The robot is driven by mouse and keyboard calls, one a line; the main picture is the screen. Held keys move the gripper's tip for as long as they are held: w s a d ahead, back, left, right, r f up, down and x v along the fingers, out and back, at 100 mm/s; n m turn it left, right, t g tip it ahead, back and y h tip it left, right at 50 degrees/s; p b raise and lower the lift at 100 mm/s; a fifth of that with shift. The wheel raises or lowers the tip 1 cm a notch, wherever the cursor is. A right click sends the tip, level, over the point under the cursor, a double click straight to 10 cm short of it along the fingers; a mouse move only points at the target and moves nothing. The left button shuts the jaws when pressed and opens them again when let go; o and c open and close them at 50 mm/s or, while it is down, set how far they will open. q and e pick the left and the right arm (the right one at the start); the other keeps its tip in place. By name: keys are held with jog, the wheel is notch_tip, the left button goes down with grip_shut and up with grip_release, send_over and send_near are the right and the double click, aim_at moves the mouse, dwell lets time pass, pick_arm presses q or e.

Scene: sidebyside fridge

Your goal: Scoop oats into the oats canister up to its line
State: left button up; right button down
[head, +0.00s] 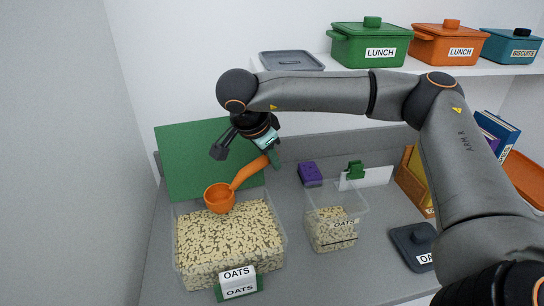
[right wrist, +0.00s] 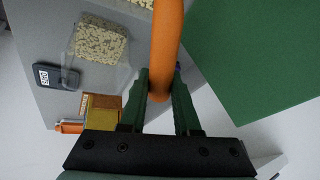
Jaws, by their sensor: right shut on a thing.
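My right gripper (head: 262,150) is shut on the handle of an orange scoop (head: 220,197). The right wrist view shows the handle (right wrist: 166,45) between the green fingers (right wrist: 162,95). The scoop's bowl is over the back of a clear bin of oats (head: 228,245) and looks empty; whether it touches the oats I cannot tell. My left gripper is out of view.
A grey lid (head: 414,246) lies right of the canister. A purple sponge (head: 310,174) and a green clip on a white card (head: 356,170) are behind it. A green board (head: 205,150) leans behind the bin. Lidded boxes (head: 370,45) stand on the shelf above.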

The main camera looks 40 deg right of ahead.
aim_at(243, 172)
jog(key=shift+a+r+h, duration=0.3)
jog(key=shift+a+h, duration=0.35)
jog(key=shift+a+r+h, duration=0.3)
jog(key=shift+a+h, duration=0.3)
jog(key=shift+h, duration=0.05)
jog(key=shift+a+r+n+h, duration=0.2)
jog(key=shift+a+r+h, duration=0.25)
jog(key=shift+a+h, duration=0.35)
jog(key=shift+a+r+n+h, duration=0.2)
jog(key=shift+a+r+h, duration=0.3)
jog(key=shift+h, duration=0.4)
jog(key=shift+f+b, duration=1.3)
jog(key=shift+f, duration=1.1)
jog(key=f+b, duration=0.1)
jog(key=f, duration=0.1)
jog(key=f+b, duration=0.1)
jog(key=f, duration=0.1)
jog(key=shift+a+f, duration=0.1)
jog(key=shift+a, duration=0.3)
